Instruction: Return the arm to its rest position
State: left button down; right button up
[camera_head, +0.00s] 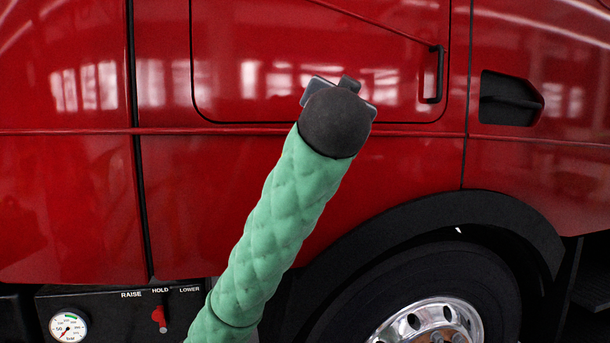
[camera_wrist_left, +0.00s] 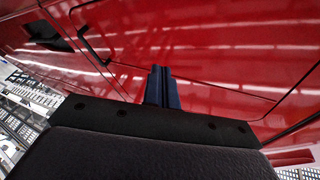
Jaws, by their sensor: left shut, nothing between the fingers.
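My left arm, in a green quilted sleeve (camera_head: 265,235), rises from the bottom of the head view and leans right. Its dark rounded wrist (camera_head: 336,124) hides most of my left gripper (camera_head: 348,86), of which only grey edges show, in front of the red truck panel. In the left wrist view the two dark fingers of the left gripper (camera_wrist_left: 161,76) stand side by side, closed together with nothing between them. They point toward the red truck body (camera_wrist_left: 215,60). Whether they touch it cannot be told. My right gripper is not in view.
The red truck side (camera_head: 230,160) fills the background, with a door handle (camera_head: 436,75). A wheel with a chrome hub (camera_head: 430,322) sits under a black arch (camera_head: 500,210) at lower right. At lower left are a gauge (camera_head: 68,326) and a red lever (camera_head: 159,318) below RAISE, HOLD, LOWER.

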pick_arm(q)
jog(key=w+a+f+n+g+p, duration=0.1)
jog(key=a+f+g, duration=0.25)
jog(key=f, duration=0.85)
jog(key=a+f+g+p, duration=0.15)
jog(key=a+f, duration=0.25)
jog(key=f, duration=0.8)
jog(key=s+a+f+n+g+p, duration=0.1)
jog(key=s+a+f+g, duration=0.2)
jog(key=f, duration=0.9)
jog(key=s+a+f+n+g, duration=0.1)
jog(key=s+a+f, duration=0.35)
jog(key=f, duration=0.75)
jog(key=s+a+f+n+g+p, duration=0.1)
jog(key=s+f+g, duration=0.3)
jog(key=s+f, duration=1.1)
jog(key=s+a+f+n+g+y+p, duration=0.1)
jog(key=s+a+f+g, duration=0.3)
jog(key=s+f, duration=1.2)
jog(key=shift+s+a+f+g+p, duration=0.15)
jog(key=shift+s+g+p, duration=0.35)
jog(key=shift+g+p, duration=0.25)
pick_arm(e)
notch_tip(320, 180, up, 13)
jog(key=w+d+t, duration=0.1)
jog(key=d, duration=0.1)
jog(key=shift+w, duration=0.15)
